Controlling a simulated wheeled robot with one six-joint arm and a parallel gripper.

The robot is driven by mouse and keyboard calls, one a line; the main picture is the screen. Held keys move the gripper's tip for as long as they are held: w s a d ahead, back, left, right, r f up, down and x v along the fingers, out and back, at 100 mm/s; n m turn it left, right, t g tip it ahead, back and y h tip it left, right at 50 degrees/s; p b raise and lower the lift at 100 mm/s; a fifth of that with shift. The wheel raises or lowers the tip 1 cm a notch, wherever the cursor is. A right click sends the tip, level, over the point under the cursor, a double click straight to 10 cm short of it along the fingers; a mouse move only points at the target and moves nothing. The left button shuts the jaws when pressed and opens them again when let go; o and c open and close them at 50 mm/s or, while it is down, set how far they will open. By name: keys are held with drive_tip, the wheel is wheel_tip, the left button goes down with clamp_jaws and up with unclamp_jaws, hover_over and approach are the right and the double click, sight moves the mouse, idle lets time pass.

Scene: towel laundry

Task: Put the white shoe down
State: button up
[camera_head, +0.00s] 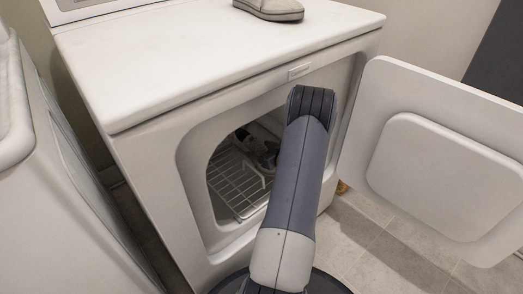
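A white-grey shoe (270,9) sits on top of the white dryer (200,55) near its back edge, cut off by the top of the picture. My arm reaches from the bottom middle up to the dryer's front opening. My gripper (262,152) appears as a dark shape inside the opening, above a wire rack (236,183), partly hidden behind my arm. A small pale curved shape shows beside it; I cannot tell whether this is part of a shoe. The fingertips are too dark and small to read.
The dryer door (440,150) stands open to the right. Another white machine (50,190) stands close on the left, with a narrow gap between. Tiled floor (385,240) shows below the door. A small brown thing (342,187) lies on the floor by the dryer. Most of the dryer top is clear.

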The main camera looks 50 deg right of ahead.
drive_tip(key=shift+o, duration=0.8)
drive_tip(key=shift+r, duration=0.1)
drive_tip(key=shift+s+r, duration=0.1)
drive_tip(key=shift+r, duration=0.05)
drive_tip(key=p+v, duration=0.3)
drive_tip(key=v, duration=0.7)
drive_tip(key=shift+s+r+p, duration=0.15)
drive_tip(key=shift+s+p, duration=0.15)
drive_tip(key=shift+s, duration=0.55)
